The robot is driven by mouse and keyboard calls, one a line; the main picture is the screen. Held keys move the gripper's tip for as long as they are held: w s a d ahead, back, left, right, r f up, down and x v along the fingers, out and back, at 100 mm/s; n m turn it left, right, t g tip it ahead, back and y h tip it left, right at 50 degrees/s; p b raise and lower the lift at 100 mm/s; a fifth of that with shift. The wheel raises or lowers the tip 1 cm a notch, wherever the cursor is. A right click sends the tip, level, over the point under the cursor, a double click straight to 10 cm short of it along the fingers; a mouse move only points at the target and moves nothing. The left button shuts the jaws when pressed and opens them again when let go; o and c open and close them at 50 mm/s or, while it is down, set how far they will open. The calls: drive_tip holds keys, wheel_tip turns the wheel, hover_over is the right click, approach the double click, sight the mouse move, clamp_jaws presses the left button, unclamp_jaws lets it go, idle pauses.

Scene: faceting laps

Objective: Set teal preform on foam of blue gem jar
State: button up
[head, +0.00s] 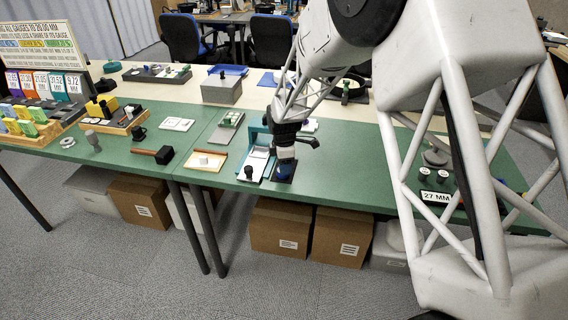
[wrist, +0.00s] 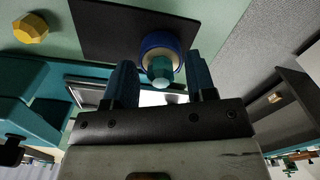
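The teal preform (wrist: 160,70) shows between my fingers in the wrist view, with visible gaps on both sides. It overlaps the blue gem jar (wrist: 151,41), a round blue-rimmed piece with a pale inside, and appears to stand in its opening; contact with the foam is hidden. The jar also shows under my gripper in the head view (head: 284,172). It is on a dark mat (wrist: 100,25). My gripper (wrist: 160,78) is open, its two dark blue fingers on either side of the preform. The preform is not distinguishable in the head view.
A yellow faceted piece (wrist: 30,28) lies on the green table beside the mat. A blue-and-white fixture (head: 256,162) with a black knob stands left of the mat. A wooden tray (head: 205,160) is farther left. The table's front edge is close.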

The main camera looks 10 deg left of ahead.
drive_tip(key=shift+r, duration=0.2)
wheel_tip(320, 180, up, 12)
idle(0.8)
idle(0.4)
drive_tip(key=shift+d, duration=0.1)
idle(0.3)
drive_tip(key=s+d+r+m+t, duration=0.1)
drive_tip(key=s+d+r+m, duration=0.4)
drive_tip(key=s+d+r, duration=0.4)
drive_tip(key=s+d+r+m, duration=0.4)
drive_tip(key=s+d+m, duration=0.15)
drive_tip(key=d, duration=0.65)
drive_tip(key=s+d+m, duration=0.6)
drive_tip(key=s+d, duration=0.1)
drive_tip(key=s, duration=0.6)
drive_tip(key=s+d+m+t, duration=0.1)
drive_tip(key=s+d+m, duration=0.5)
drive_tip(key=s, duration=0.7)
drive_tip(key=shift+s+d+r+t, duration=0.25)
drive_tip(key=shift+s+d+t, duration=0.1)
drive_tip(key=shift+d, duration=0.2)
